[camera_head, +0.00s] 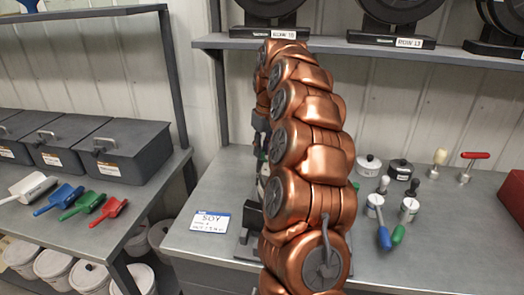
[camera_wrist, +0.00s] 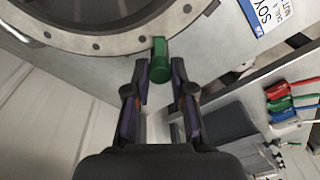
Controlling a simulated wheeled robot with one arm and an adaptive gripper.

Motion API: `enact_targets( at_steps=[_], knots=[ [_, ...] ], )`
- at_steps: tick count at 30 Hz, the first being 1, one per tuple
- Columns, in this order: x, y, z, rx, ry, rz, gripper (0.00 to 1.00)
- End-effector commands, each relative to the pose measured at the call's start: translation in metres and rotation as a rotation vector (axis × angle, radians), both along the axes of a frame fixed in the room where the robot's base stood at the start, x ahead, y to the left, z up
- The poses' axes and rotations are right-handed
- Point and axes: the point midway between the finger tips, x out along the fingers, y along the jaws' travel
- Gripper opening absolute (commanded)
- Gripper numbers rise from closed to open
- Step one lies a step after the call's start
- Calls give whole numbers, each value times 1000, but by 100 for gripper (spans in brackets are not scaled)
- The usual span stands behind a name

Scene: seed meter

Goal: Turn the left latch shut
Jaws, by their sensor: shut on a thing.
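A green latch (camera_wrist: 159,62) sits at the rim of the seed meter's round flange (camera_wrist: 110,42) in the wrist view. My gripper (camera_wrist: 160,78) is shut on the latch's green grip, with one finger on each side. In the head view my own copper arm stands in front of the seed meter and hides nearly all of it, along with my gripper. I cannot tell there how far the latch is turned.
Right of my arm are small canisters (camera_head: 370,165), blue- and green-handled tools (camera_head: 384,238) and a red-handled tool (camera_head: 474,157). A left shelf holds dark bins (camera_head: 122,150) and coloured scoops (camera_head: 82,205).

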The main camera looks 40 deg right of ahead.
Motion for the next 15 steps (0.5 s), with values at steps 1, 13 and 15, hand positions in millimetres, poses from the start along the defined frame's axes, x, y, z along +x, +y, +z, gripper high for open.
enact_targets(
  at_steps=[1,13,15],
  knots=[
    [0,0,0,-2,-5,41,0],
    [0,-1,1,-18,-22,315,0],
    [0,-1,1,-20,-24,345,0]
  ],
)
